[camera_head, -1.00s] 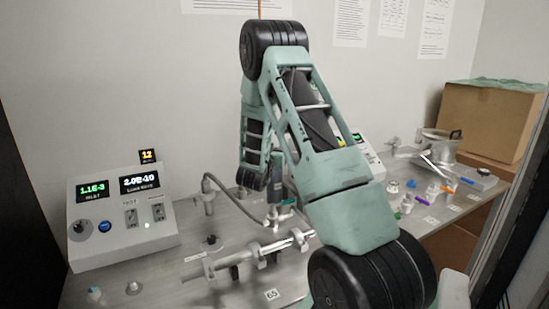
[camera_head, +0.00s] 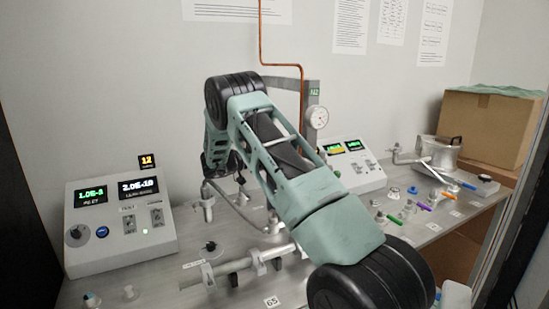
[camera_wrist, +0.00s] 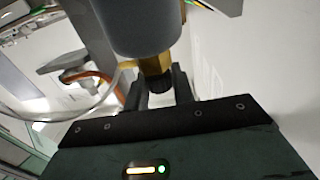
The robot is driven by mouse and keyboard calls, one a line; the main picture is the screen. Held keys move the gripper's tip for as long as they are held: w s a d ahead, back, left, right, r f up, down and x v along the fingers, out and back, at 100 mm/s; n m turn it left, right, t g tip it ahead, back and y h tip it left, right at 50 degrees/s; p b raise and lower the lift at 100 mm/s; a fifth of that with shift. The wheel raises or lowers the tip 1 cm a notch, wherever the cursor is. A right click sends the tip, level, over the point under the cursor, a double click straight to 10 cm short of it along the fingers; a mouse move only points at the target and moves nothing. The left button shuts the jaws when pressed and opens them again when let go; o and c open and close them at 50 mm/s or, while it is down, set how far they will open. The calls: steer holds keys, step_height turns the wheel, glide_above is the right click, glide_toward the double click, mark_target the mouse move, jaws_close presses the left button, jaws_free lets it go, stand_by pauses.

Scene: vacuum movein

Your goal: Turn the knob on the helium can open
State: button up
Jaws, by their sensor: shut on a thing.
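The helium can (camera_wrist: 140,22) is a grey cylinder at the top of the wrist view, only partly in frame. A brass fitting (camera_wrist: 156,63) sits on its end, with a small dark knob (camera_wrist: 160,83) beyond it. My gripper (camera_wrist: 160,92) has its two dark fingers on either side of the knob and is shut on it. In the head view, my arm hides the can, the knob and my fingers.
A leak-tester console (camera_head: 120,222) with lit displays stands at left, and a second console (camera_head: 352,165) stands behind the arm. A horizontal metal pipe (camera_head: 235,268) runs across the bench. A gauge (camera_head: 316,117) is on the wall side. Small coloured-handled parts and a cardboard box (camera_head: 492,122) are at right.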

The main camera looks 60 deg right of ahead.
steer(key=shift+m+g+y, duration=0.5)
steer(key=shift+m+g, duration=0.1)
steer(key=shift+g, duration=0.2)
steer(key=shift+r, duration=0.15)
steer(key=o, duration=1)
steer(key=shift+c, duration=0.2)
steer(key=shift+w+a+b, duration=0.25)
steer(key=shift+b, duration=0.1)
steer(key=b+v, duration=0.2)
steer(key=v, duration=0.9)
steer(key=shift+w, duration=0.25)
